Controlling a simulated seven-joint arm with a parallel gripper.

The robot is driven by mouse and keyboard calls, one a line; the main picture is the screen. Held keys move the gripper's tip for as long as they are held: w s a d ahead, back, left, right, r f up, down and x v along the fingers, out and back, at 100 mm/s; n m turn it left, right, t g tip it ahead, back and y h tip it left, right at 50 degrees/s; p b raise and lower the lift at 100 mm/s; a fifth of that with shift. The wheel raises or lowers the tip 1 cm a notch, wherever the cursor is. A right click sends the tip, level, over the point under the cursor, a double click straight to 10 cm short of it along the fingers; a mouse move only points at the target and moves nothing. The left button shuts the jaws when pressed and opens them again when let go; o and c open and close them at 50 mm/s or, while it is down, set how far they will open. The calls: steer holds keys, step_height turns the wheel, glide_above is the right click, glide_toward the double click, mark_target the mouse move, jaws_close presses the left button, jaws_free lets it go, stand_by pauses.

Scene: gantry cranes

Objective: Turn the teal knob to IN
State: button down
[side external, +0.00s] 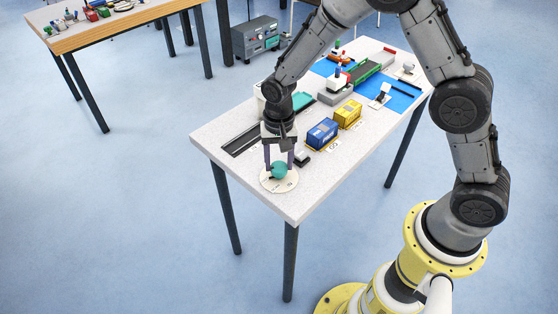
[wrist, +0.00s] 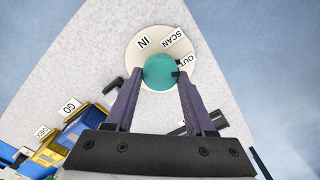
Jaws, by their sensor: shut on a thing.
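The teal knob (side external: 279,171) stands on a round pale dial plate (side external: 265,183) at the near corner of the table. In the wrist view the knob (wrist: 160,72) is round, and the plate (wrist: 140,60) bears the labels IN, SCAN and OUT. A dark mark on the knob's right edge lies beside OUT; IN is at the upper left of the knob. My gripper (side external: 280,167) points down over the dial, one purple finger on each side of the knob, shut on it. The fingers hide part of the plate's lower edge.
A small black piece (side external: 302,158) stands close to the dial. A blue container (side external: 322,134) and a yellow container (side external: 348,114) stand farther along the table. A dark slotted track (side external: 242,142) lies to the left. The table's near corner edge is close to the dial.

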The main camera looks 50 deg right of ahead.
mark_target(278, 166)
steer(key=n, duration=0.5)
steer(key=shift+a+n, duration=0.1)
steer(key=shift+n, duration=0.2)
steer(key=n, duration=0.6)
steer(key=shift+a, duration=0.15)
steer(key=n, duration=0.5)
steer(key=shift+n, duration=0.4)
steer(key=n, duration=0.5)
steer(key=shift+s+a+n, duration=0.1)
steer(key=shift+n, duration=0.3)
steer(key=shift+c, duration=1.3)
jaws_free()
step_height(278, 166, up, 14)
